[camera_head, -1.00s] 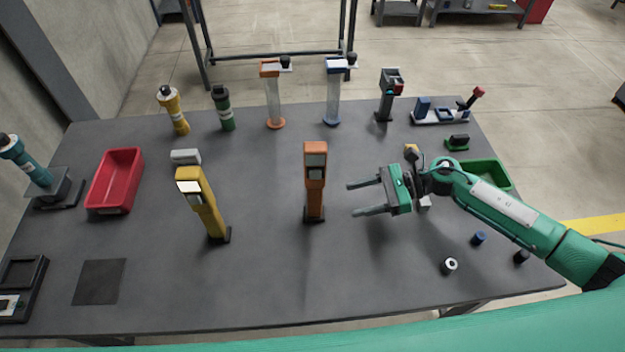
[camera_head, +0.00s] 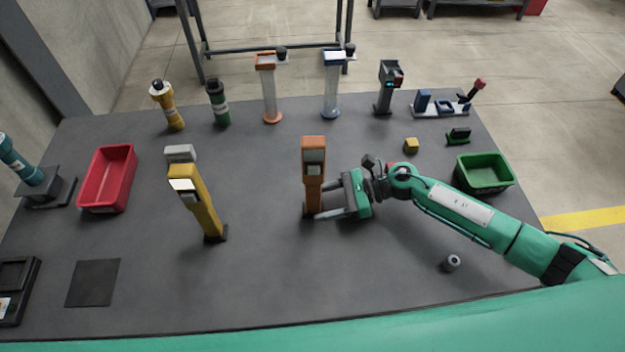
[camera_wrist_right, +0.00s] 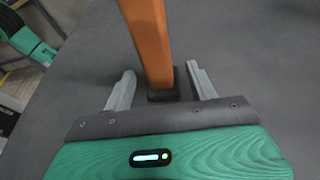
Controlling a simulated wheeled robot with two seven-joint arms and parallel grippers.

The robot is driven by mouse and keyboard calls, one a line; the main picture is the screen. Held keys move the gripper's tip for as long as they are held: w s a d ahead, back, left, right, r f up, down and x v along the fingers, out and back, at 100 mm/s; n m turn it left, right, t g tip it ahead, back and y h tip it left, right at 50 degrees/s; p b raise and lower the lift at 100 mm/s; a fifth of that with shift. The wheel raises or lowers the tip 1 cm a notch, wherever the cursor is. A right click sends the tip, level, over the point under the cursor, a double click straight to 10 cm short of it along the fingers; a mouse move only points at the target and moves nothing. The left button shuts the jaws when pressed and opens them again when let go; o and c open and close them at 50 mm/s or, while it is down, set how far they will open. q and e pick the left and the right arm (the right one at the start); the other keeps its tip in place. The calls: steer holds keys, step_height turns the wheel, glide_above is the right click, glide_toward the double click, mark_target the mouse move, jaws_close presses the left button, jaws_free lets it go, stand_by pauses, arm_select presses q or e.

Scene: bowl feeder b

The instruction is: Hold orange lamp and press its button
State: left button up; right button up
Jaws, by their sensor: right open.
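The orange lamp (camera_head: 313,180) stands upright near the middle of the table, with a grey panel on its head. My right gripper (camera_head: 328,203) has come in from the right, low at the lamp's post. Its jaws are open. In the right wrist view the lamp's orange post (camera_wrist_right: 149,40) and dark base (camera_wrist_right: 162,95) show between the two fingers (camera_wrist_right: 162,88), with a gap on each side. The lamp's head is out of that view, and I cannot make out its button. My left gripper is not in view.
A yellow lamp (camera_head: 198,205) stands to the left, near a red bin (camera_head: 108,180). A green bin (camera_head: 484,173) sits beyond my right arm. A small grey cylinder (camera_head: 451,263) lies near the front right. The table's front middle is clear.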

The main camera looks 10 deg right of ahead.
steer(key=shift+w+a+f, duration=0.1)
steer(key=shift+a+f, duration=0.1)
steer(key=shift+a, duration=0.55)
steer(key=shift+c, duration=1.3)
jaws_close()
steer(key=c, duration=0.8)
jaws_free()
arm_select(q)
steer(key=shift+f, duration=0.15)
arm_select(e)
jaws_close()
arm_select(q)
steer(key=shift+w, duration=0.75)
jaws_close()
